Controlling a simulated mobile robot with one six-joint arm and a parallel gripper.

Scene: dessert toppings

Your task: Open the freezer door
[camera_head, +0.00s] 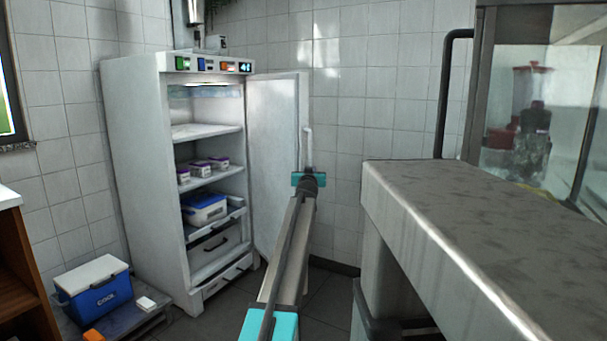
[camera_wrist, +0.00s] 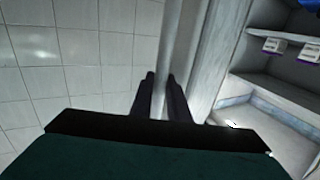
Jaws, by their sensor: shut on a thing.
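The white freezer (camera_head: 143,150) stands against the tiled wall at left centre in the head view. Its door (camera_head: 272,150) is swung wide open to the right, and the shelves inside show. The vertical door handle (camera_head: 308,147) is on the door's outer edge. My gripper (camera_head: 308,172) is at the lower part of this handle. In the wrist view, the two dark fingers of my gripper (camera_wrist: 161,95) close on the light handle bar (camera_wrist: 170,50), one on each side. The door edge (camera_wrist: 205,70) is just right of the fingers.
A steel counter (camera_head: 480,200) fills the right side, close to my arm. A blue and white cooler (camera_head: 97,290) sits on a low platform left of the freezer. Small tubs (camera_head: 202,167) and a blue-lidded box (camera_head: 205,208) sit on freezer shelves. Tiled wall is behind the door.

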